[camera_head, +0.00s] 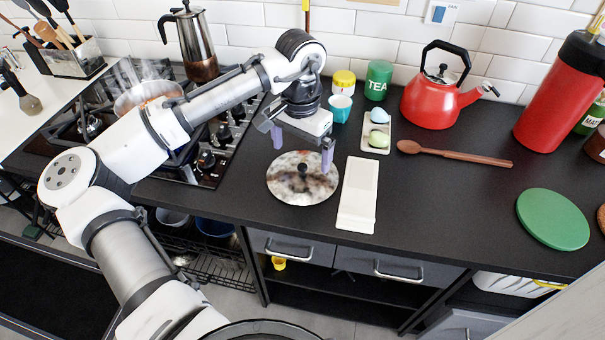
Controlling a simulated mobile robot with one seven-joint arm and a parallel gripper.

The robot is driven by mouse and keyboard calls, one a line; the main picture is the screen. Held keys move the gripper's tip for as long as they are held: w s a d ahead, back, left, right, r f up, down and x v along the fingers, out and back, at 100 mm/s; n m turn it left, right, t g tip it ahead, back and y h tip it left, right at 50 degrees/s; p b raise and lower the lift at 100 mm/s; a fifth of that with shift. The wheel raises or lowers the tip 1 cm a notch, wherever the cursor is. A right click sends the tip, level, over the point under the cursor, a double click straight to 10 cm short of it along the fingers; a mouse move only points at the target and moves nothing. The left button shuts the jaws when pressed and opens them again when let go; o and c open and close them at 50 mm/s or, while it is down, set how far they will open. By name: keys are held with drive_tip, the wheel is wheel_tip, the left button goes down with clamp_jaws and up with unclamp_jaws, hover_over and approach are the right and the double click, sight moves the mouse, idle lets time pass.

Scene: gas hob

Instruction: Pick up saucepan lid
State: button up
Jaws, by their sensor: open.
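The saucepan lid (300,190) is a round, mottled grey and brown disc with a small dark knob (303,168) at its centre. It lies on the dark counter to the right of the gas hob. My gripper (303,150) is open, with its two purple-tipped fingers apart. It is over the far part of the lid, close to the knob, with nothing between the fingers. One finger is at the left and one at the right of the knob in the picture. I cannot tell the exact height of the fingertips above the lid.
A white board (358,195) lies just right of the lid. A wooden spoon (455,153), red kettle (432,97), green tea tin (379,80) and teal cup (341,107) stand or lie behind. A steaming pan (148,98) is on the hob. A green disc (552,219) lies right.

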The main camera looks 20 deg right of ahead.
sight(302, 167)
wheel_tip(302, 167, down, 5)
drive_tip(key=shift+d+r+p, duration=0.1)
drive_tip(key=shift+d+p, duration=0.05)
drive_tip(key=shift+p, duration=0.15)
drive_tip(key=shift+s, duration=0.15)
clamp_jaws()
idle(0.5)
